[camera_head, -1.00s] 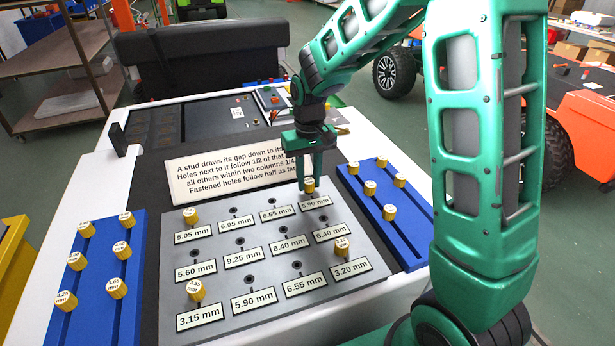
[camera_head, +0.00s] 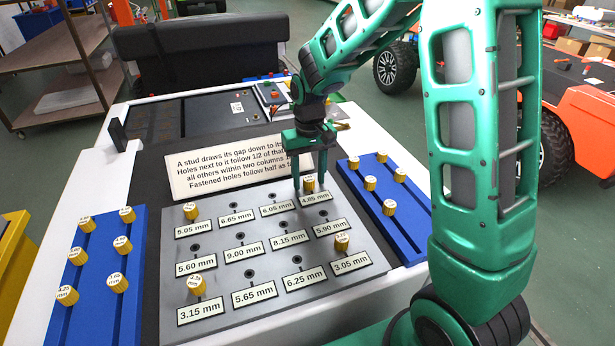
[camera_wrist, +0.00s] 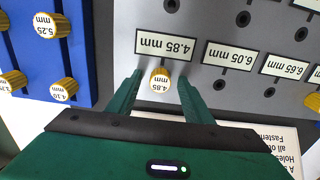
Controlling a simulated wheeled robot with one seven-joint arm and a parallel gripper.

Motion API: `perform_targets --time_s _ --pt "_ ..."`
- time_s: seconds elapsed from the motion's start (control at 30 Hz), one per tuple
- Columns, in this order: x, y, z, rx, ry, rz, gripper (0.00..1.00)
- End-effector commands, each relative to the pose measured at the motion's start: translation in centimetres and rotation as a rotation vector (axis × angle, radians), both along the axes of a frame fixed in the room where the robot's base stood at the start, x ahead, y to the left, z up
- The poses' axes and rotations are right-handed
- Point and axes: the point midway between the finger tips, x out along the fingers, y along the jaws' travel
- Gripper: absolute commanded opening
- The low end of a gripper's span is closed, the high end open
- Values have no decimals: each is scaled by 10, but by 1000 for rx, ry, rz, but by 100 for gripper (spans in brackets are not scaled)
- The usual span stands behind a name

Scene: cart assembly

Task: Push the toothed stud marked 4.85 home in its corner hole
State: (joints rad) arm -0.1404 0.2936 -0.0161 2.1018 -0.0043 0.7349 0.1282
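The gold toothed stud marked 4.85 (camera_head: 309,187) stands upright in the far right corner hole of the grey plate (camera_head: 215,322). The label beside it (camera_head: 314,198) reads 4.85 mm. In the wrist view the stud (camera_wrist: 160,80) shows its marked top. My gripper (camera_head: 309,181) is open above the corner, one finger on each side of the stud. The wrist view shows gaps between the stud and both fingers of my gripper (camera_wrist: 160,84). The hole under the stud is hidden.
Gold studs also stand in the plate's other corners: far left (camera_head: 190,212), near left (camera_head: 196,286) and near right (camera_head: 342,243). The middle holes are empty. Blue racks with studs flank the plate, left (camera_head: 101,262) and right (camera_head: 362,205). A text sign (camera_head: 180,190) stands behind.

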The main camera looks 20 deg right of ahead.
Motion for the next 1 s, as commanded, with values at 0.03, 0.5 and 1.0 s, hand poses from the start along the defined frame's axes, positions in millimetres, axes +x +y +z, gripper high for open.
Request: perform_targets --time_s 0.03,0.5,1.0 --pt "0 0 0 0 0 0 46" --pt "2 0 52 1 -5 0 46" --pt "2 0 107 0 1 0 46"
